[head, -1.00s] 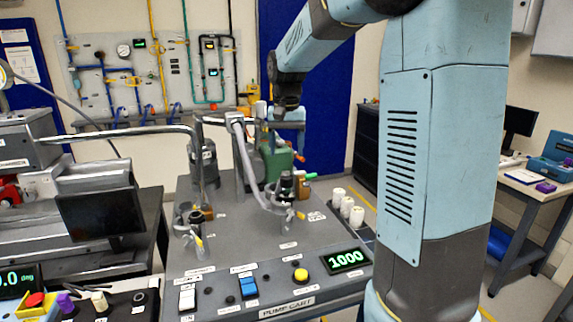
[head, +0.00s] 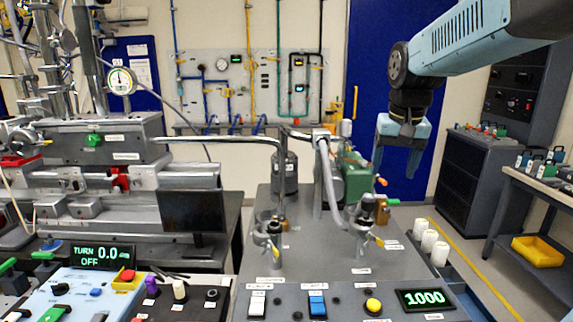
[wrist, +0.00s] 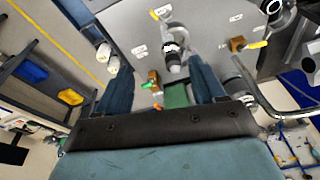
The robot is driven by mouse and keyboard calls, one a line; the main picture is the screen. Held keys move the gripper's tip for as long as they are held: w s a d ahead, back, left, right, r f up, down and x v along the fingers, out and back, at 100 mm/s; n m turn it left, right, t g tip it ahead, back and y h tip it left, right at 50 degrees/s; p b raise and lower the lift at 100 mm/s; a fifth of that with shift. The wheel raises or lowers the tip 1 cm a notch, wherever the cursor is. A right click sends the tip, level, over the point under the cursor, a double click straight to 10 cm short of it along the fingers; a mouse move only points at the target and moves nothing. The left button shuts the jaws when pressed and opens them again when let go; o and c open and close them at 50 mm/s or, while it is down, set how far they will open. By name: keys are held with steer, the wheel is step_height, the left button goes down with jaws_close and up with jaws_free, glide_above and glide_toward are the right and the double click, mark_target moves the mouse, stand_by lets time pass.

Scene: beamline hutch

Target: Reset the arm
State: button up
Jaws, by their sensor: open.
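My gripper (head: 398,160) hangs at the end of my blue arm, right of centre in the head view, in front of the blue door. Its fingers point down and are apart with nothing between them. In the wrist view my gripper (wrist: 160,92) shows two blue fingers spread wide, with the cart top and a valve fitting seen beyond the gap. The pump cart (head: 340,268) stands below and to the left of my gripper, which is clear of it.
White cylinders (head: 429,240) stand at the cart's right side. A green pump (head: 352,178) and grey pipes rise from the cart. The cart display (head: 425,298) reads 1000. A bench with a yellow bin (head: 538,251) is at the right. Floor between is clear.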

steer(key=s+f+n+t, duration=0.2)
steer(key=s+f+t, duration=0.1)
steer(key=s, duration=1.2)
steer(key=shift+s+d+f, duration=0.15)
steer(key=shift+s+f, duration=0.25)
steer(key=shift+f, duration=0.15)
steer(key=shift+c, duration=0.2)
